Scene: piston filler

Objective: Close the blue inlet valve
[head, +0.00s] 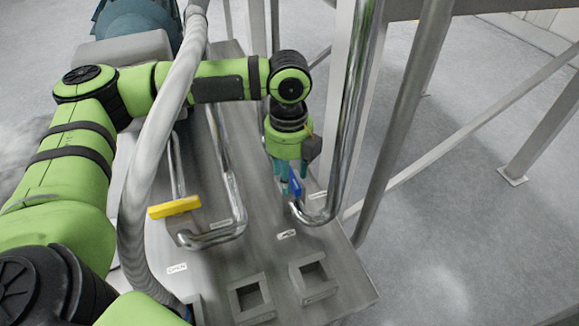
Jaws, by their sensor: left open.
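The blue valve handle (296,183) shows at the lower end of a shiny bent pipe (346,130), right of the middle of the head view. My left gripper (290,188) points down right at the handle, with its teal fingers open on either side or just beside it. Whether the fingers touch the handle I cannot tell. The gripper hides part of the handle and the valve body. My right gripper is not in view.
A yellow handle (174,207) sits on another bent pipe (215,238) to the left. A grey hose (140,190) curves in front of my left arm. Square metal sockets (250,297) stand on the plate's near edge. Metal frame legs (405,110) rise at the right.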

